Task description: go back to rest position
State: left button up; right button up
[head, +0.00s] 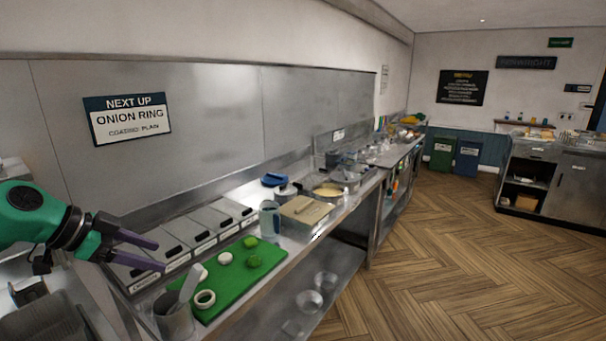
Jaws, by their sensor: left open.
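My left gripper (150,253) comes in from the left on a green and black arm. Its two purple fingers are apart with nothing between them. It hovers over the left end of the counter, above the lidded bins, left of the green cutting board (222,297). A white onion ring (205,299) lies on the board near its front left, with a pale round piece (225,258) and green pieces (253,261) farther back. My right gripper is not in the picture.
A metal container with a utensil (173,318) stands at the board's left. Lidded bins (190,240) line the back. A cup (269,218) and a tan-lidded container (305,211) stand beyond the board. Wooden floor (450,240) lies open to the right. A wall sign reads "NEXT UP ONION RING" (127,117).

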pick_arm(q)
jog(key=a+f+n+t+y, duration=0.2)
jog(key=f+n+t+y, duration=0.15)
jog(key=f, duration=0.55)
jog(key=a+f+n+t+y, duration=0.25)
jog(key=f+n+t, duration=0.2)
jog(key=f, duration=0.35)
jog(key=s+d+f+n+g, duration=0.1)
jog(key=s+d+f+g, duration=0.5)
jog(key=s, duration=0.4)
jog(key=s+d+f+g, duration=0.5)
jog(key=s+f, duration=0.2)
jog(key=s, duration=0.4)
notch_tip(320, 180, down, 28)
jog(key=s+f+g+b, duration=0.1)
jog(key=s+b, duration=0.2)
jog(key=b, duration=0.3)
jog(key=s+a+f+b, duration=0.1)
jog(key=s+f+b, duration=0.1)
jog(key=s+f, duration=0.6)
jog(key=s+a+f+g+b, duration=0.1)
jog(key=s+f+b, duration=0.1)
jog(key=s+f, duration=0.6)
notch_tip(320, 180, down, 3)
jog(key=shift+s+a+f, duration=0.1)
jog(key=shift+s+a, duration=0.15)
jog(key=shift+s, duration=0.05)
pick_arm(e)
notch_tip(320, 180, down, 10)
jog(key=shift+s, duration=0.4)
